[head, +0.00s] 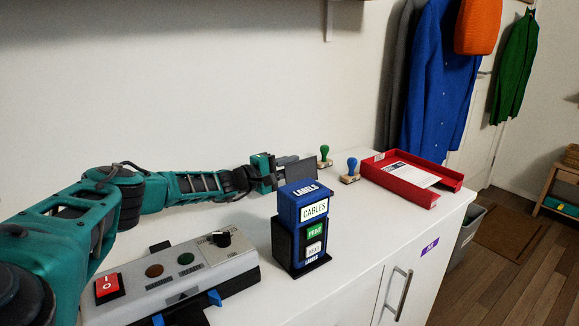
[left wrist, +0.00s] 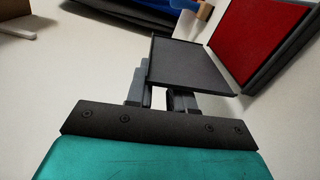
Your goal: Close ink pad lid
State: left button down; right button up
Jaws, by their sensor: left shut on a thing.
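The ink pad (left wrist: 262,38) lies open on the white top, its red inked face in a dark case at the upper right of the left wrist view. Its dark grey lid (left wrist: 190,65) stands raised beside the red face. In the head view the lid (head: 300,172) shows as a grey panel, partly hidden by the blue label box. My left gripper (head: 282,165) is shut on the lid; in the left wrist view its fingers (left wrist: 160,95) meet the lid's near edge. My right gripper is in neither view.
A blue and black label box (head: 300,225) stands in front of the lid. Stamps with green (head: 324,152) and blue (head: 351,166) handles stand behind it. A red tray (head: 412,180) is to the right. A grey control panel (head: 175,275) lies at front left.

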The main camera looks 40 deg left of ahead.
aim_at(297, 168)
pick_arm(q)
jog(key=shift+s+d+r+m+p, duration=0.15)
jog(key=shift+d+m+p, duration=0.2)
jog(key=shift+m, duration=0.45)
jog(key=shift+s+d+r+m+p, duration=0.15)
jog(key=shift+d+m, duration=0.25)
jog(key=shift+m, duration=0.4)
jog(key=shift+s+d+m+b, duration=0.1)
jog(key=shift+d+m+b, duration=0.1)
jog(key=shift+d+m, duration=0.55)
jog(key=shift+s+d+m+b, duration=0.15)
jog(key=shift+d+m, duration=0.1)
jog(key=shift+m, duration=0.9)
jog(key=c, duration=1)
grip_release()
jog(key=v, duration=1.3)
jog(key=shift+p, duration=0.35)
jog(key=shift+w, duration=0.1)
